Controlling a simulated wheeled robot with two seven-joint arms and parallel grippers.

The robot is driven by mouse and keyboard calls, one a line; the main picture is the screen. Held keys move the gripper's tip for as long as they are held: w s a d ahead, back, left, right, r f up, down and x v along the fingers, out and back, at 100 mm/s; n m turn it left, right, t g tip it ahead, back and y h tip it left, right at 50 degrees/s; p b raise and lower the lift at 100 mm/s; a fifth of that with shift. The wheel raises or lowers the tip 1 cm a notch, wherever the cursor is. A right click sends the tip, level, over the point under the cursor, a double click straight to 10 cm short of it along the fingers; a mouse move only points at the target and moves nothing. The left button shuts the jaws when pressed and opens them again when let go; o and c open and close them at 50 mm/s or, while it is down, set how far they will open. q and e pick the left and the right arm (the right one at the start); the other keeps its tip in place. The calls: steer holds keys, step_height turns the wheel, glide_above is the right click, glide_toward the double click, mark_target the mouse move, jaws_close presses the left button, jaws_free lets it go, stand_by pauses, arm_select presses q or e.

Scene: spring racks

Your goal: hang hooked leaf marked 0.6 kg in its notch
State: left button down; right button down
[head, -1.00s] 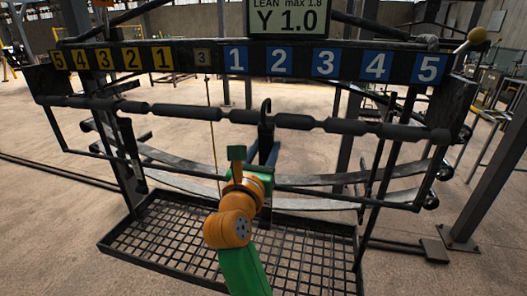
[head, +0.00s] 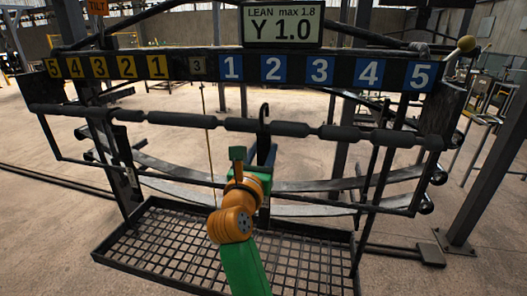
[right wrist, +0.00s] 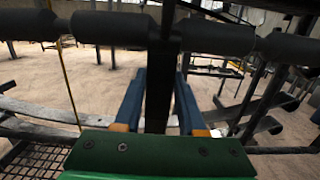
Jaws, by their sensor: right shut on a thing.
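My right gripper (head: 262,165) is in front of the rack's middle. In the right wrist view its two blue fingers (right wrist: 160,105) are shut on a dark upright leaf (right wrist: 161,75). The leaf's hooked top (head: 264,113) shows in the head view, rising above the dark notched bar (head: 235,124), below the blue 1 and 2 plates. The leaf's shank passes in front of the bar; I cannot tell whether the hook rests in a notch. No 0.6 kg mark is readable. My left gripper is not in view.
A number strip (head: 210,67) runs above the bar, yellow on the left and blue on the right. A sign (head: 283,25) reads "LEAN max 1.8, Y 1.0". Curved leaves (head: 320,185) lie behind my gripper, with a mesh tray (head: 180,245) below.

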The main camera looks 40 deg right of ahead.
steer(key=shift+d+f+b, duration=0.1)
steer(key=shift+f+b, duration=1.05)
steer(key=shift+f, duration=0.15)
